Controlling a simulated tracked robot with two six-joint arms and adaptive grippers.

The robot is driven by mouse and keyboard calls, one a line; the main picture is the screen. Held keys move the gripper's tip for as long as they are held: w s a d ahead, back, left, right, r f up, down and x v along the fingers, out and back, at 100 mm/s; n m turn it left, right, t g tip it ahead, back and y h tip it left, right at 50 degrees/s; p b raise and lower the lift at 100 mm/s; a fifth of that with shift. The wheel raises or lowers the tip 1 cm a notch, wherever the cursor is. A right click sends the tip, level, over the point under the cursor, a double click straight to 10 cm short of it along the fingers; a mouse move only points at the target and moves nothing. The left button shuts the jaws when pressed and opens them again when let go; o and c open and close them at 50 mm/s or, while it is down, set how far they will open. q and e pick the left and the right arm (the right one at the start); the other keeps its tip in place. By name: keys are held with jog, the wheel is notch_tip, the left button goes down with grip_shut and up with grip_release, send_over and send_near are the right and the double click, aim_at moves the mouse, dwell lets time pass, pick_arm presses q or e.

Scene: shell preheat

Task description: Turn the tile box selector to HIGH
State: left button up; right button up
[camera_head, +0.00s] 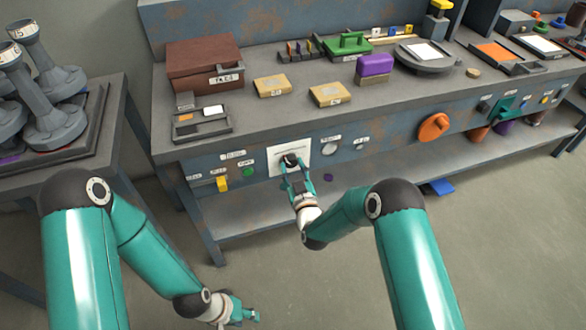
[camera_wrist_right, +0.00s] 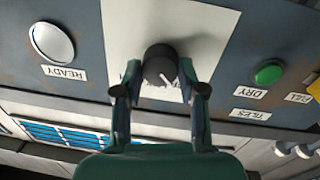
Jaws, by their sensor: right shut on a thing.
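The tile box selector is a dark round knob (camera_wrist_right: 159,66) on a white plate (camera_wrist_right: 205,25) on the bench front. It also shows in the head view (camera_head: 290,160). My right gripper (camera_wrist_right: 160,72) is shut on the knob, one finger on each side. In the head view my right gripper (camera_head: 291,170) reaches the plate from below. A white pointer line on the knob slants toward the lower right in the upside-down wrist view. The plate's lettering is mostly hidden by the fingers. My left gripper (camera_head: 247,314) hangs low over the floor, away from the bench; its opening is too small to tell.
A green button (camera_wrist_right: 268,73) labelled DRY and a TILES label sit beside the plate. A round READY lamp (camera_wrist_right: 52,42) is on the other side. A yellow part (camera_head: 222,183) juts from the panel. A lower shelf (camera_head: 250,215) runs beneath; the floor in front is clear.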

jog(key=shift+f+m+b, duration=0.15)
jog(key=shift+m+b, duration=0.55)
jog(key=shift+b, duration=0.25)
jog(key=m+b, duration=0.7)
jog(key=b, duration=0.2)
jog(key=m+g+b, duration=0.1)
jog(key=m+b, duration=0.6)
jog(key=b, duration=0.2)
jog(key=shift+d+y+b, duration=0.2)
jog(key=shift+y+b, duration=0.1)
jog(key=shift+b, duration=0.05)
jog(key=shift+w+m+b, duration=0.1)
jog(key=shift+m+b, duration=0.9)
jog(key=shift+b, duration=0.1)
jog(key=o, duration=1.2)
jog(key=shift+c, duration=0.2)
jog(key=shift+r, duration=0.2)
jog(key=shift+s, duration=0.4)
jog(key=v, duration=1.1)
jog(key=shift+d, duration=0.25)
